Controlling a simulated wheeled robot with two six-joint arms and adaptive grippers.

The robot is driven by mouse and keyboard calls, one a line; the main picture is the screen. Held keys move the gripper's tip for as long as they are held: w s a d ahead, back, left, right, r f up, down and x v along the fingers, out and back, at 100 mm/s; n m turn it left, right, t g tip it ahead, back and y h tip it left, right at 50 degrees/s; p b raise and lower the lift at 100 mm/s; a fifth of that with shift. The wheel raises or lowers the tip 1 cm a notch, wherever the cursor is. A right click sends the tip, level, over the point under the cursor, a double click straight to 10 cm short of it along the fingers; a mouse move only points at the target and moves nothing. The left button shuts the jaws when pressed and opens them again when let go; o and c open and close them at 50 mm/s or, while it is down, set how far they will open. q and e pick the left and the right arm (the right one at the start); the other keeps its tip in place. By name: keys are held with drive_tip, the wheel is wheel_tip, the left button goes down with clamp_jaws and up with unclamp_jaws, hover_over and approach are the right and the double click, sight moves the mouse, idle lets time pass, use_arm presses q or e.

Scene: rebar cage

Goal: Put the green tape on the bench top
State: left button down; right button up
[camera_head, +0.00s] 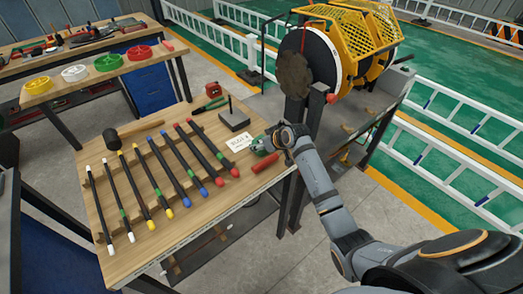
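The green tape (107,62) is a green ring-shaped roll. It lies flat on the raised wooden shelf (92,86) at the upper left, between a white roll (74,73) and a red roll (138,52). The wooden bench top (103,158) in front of me is the nearer surface. My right gripper (268,143) is over the bench's right edge, far from the green tape. A small green item shows at its fingers; I cannot tell whether it is gripped. My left gripper is not in view.
Several bars with coloured ends, such as this red-ended one (207,150), lie across the bench. A mallet (113,138), a red-handled tool (265,162), green pliers (210,105) and a dark block with a post (234,121) lie around them. A yellow-guarded machine (345,30) stands behind right.

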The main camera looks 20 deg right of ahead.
drive_tip(key=shift+r, duration=0.1)
drive_tip(key=o, duration=1.2)
